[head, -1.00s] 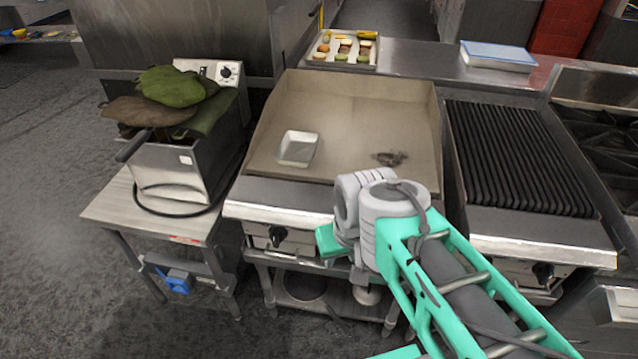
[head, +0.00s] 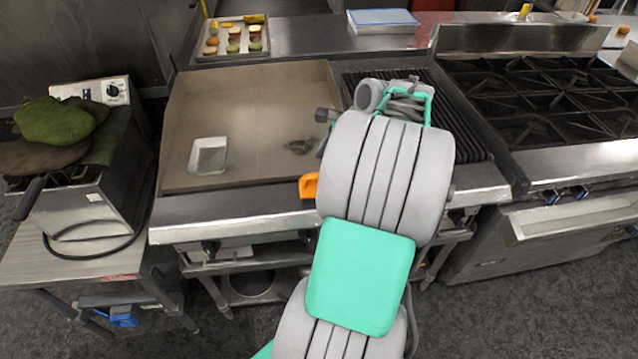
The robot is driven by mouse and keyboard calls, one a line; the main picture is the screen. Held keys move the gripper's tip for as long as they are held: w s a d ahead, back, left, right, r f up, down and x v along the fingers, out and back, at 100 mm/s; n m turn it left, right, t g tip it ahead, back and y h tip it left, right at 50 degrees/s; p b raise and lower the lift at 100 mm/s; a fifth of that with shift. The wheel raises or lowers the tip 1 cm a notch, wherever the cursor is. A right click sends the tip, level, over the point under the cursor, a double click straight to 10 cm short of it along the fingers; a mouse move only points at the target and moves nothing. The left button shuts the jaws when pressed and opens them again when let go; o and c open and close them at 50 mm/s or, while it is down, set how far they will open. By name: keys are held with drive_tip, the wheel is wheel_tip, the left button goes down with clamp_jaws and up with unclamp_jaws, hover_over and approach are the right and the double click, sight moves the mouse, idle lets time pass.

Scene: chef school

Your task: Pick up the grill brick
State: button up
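I cannot make out for certain which thing is the grill brick. A dark, flat, irregular piece (head: 300,146) lies on the griddle plate (head: 245,100), right of its middle. A pale, shallow, box-like piece (head: 208,156) lies on the plate's left part. A small orange piece (head: 308,186) shows at the griddle's front edge, partly behind my arm; I cannot tell whether it belongs to my arm. My arm reaches up over the right side of the griddle and the grill beside it. My gripper's fingers cannot be made out, nor anything held.
A fryer (head: 85,215) with green and brown cloth-like items stands left of the griddle. Behind are a tray of small food pieces (head: 233,52) and a blue-lidded container (head: 383,21). A ribbed grill (head: 465,135) and burner range (head: 545,100) stand right. The griddle's left half is mostly clear.

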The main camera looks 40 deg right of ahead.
sight(313, 187)
drive_tip(key=x, duration=0.7)
drive_tip(key=shift+f, duration=0.25)
drive_tip(key=shift+s, duration=0.1)
drive_tip(key=shift+c, duration=0.6)
drive_tip(key=c, duration=1.7)
drive_tip(key=shift+r, duration=0.5)
drive_tip(key=r, duration=0.3)
drive_tip(key=shift+s+a+r, duration=0.25)
drive_tip(key=shift+s+r, duration=0.1)
drive_tip(key=shift+s, duration=0.05)
drive_tip(key=s+a+r, duration=0.2)
drive_tip(key=s, duration=0.1)
drive_tip(key=s+a+r, duration=0.3)
drive_tip(key=s, duration=0.1)
drive_tip(key=s+a+r, duration=0.3)
drive_tip(key=shift+s+r, duration=0.2)
drive_tip(key=shift+s, duration=0.05)
